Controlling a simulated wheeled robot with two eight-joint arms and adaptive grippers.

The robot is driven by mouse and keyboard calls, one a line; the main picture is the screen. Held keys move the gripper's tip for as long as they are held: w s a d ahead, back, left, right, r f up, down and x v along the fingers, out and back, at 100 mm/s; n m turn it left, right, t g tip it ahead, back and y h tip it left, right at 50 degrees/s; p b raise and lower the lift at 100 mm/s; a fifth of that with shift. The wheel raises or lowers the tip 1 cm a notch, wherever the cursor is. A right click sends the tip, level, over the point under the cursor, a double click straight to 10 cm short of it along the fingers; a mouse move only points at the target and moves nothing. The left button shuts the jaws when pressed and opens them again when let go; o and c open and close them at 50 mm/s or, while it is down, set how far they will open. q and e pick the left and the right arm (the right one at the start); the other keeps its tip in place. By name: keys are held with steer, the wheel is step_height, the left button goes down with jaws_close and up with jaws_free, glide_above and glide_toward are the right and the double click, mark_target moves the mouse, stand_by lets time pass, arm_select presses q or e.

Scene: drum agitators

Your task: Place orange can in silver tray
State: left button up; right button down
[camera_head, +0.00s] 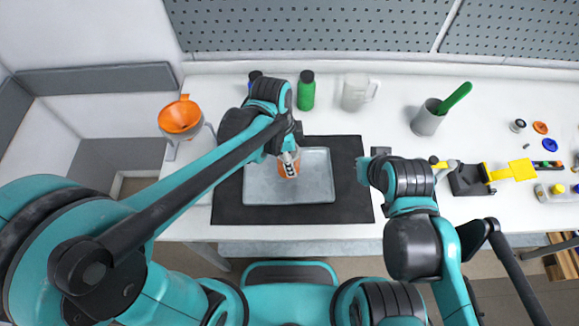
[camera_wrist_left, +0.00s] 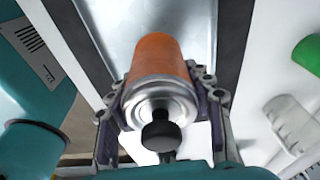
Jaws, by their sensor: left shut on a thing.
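The orange can (camera_head: 288,168) is at the silver tray (camera_head: 315,188), near its middle in the head view. In the left wrist view the can (camera_wrist_left: 158,58) shows its orange side and silver end, with a dark round part in front. My left gripper (camera_wrist_left: 163,100) is shut on the can, with a finger on each side. The tray (camera_wrist_left: 190,22) shows behind the can; I cannot tell whether the can touches it. In the head view my left gripper (camera_head: 286,152) is over the tray. My right gripper (camera_head: 372,165) is right of the tray, and its fingers are unclear.
The tray lies on a black mat (camera_head: 230,204) on the white table. A green bottle (camera_head: 306,92), a clear jug (camera_head: 356,92) and a grey cup (camera_head: 427,120) stand behind. An orange funnel (camera_head: 180,116) is at left. A yellow-handled device (camera_head: 475,178) is at right.

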arm_select(q)
step_height(320, 180, down, 4)
steer(key=shift+f+b, duration=0.1)
steer(key=shift+b, duration=0.75)
steer(key=o, duration=1.3)
steer(key=shift+f, duration=0.1)
steer(key=r+p, duration=0.1)
steer(key=r, duration=0.2)
steer(key=a+r+p, duration=0.1)
steer(key=r, duration=0.3)
steer(key=r+p, duration=0.1)
steer(key=r, duration=0.3)
steer(key=shift+a+p, duration=0.35)
steer(key=shift+a+r, duration=0.2)
steer(key=shift+r, duration=0.45)
